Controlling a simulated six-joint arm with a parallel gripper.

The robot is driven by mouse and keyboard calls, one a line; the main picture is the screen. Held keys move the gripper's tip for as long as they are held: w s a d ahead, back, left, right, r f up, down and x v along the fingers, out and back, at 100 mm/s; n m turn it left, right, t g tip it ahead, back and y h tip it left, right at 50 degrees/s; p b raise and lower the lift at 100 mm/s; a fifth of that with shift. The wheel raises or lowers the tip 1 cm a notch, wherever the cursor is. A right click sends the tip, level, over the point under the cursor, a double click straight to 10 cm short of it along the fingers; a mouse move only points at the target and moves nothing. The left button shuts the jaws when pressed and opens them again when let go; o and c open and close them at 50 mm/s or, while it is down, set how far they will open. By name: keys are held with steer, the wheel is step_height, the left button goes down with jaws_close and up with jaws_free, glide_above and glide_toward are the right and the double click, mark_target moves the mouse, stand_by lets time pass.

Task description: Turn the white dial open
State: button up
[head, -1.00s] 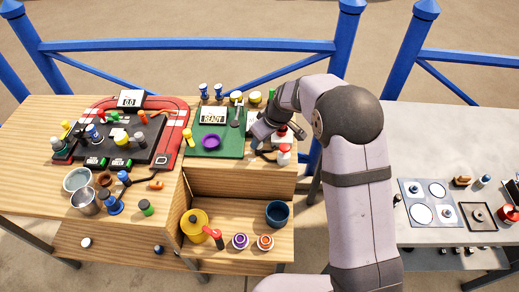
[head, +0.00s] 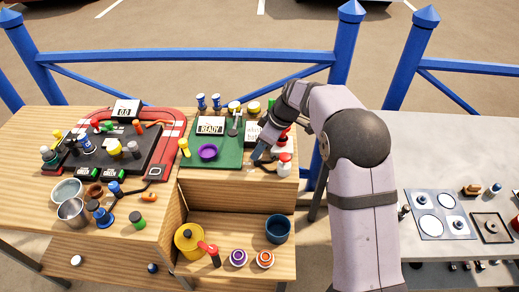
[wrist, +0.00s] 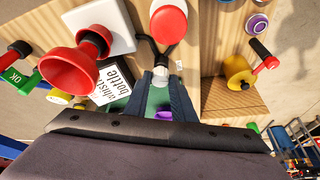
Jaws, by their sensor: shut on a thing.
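A small white piece (wrist: 161,74), which looks like the white dial, sits between my fingertips in the wrist view. My gripper (wrist: 162,84) is shut on it, and the two dark fingers hide most of its sides. In the head view my gripper (head: 259,154) points down at the right edge of the green board, beside the printed card. The dial is too small and covered there to make out. How far it is turned cannot be told.
A red-topped white bottle (head: 284,165) stands right of my gripper. A black cable runs close by.

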steer(key=o, duration=1)
steer(key=shift+r, duration=0.1)
steer(key=shift+b+v, duration=0.75)
steer(key=shift+v, duration=2.85)
steer(key=shift+d, duration=0.1)
steer(key=s+d+f+m+h+p, duration=0.1)
steer(key=s+d+m, duration=0.3)
steer(key=s, duration=0.5)
steer(key=s+d+f+m+g+h+p, duration=0.1)
steer(key=s+d+m, duration=0.4)
steer(key=s, duration=0.5)
steer(key=s+d+f+m+h+p, duration=0.2)
steer(key=s+d+f+m, duration=0.2)
steer(key=s, duration=0.6)
steer(key=shift+s+d+m+g, duration=0.1)
steer(key=shift+d+m+g, duration=0.2)
steer(key=shift+d, duration=0.8)
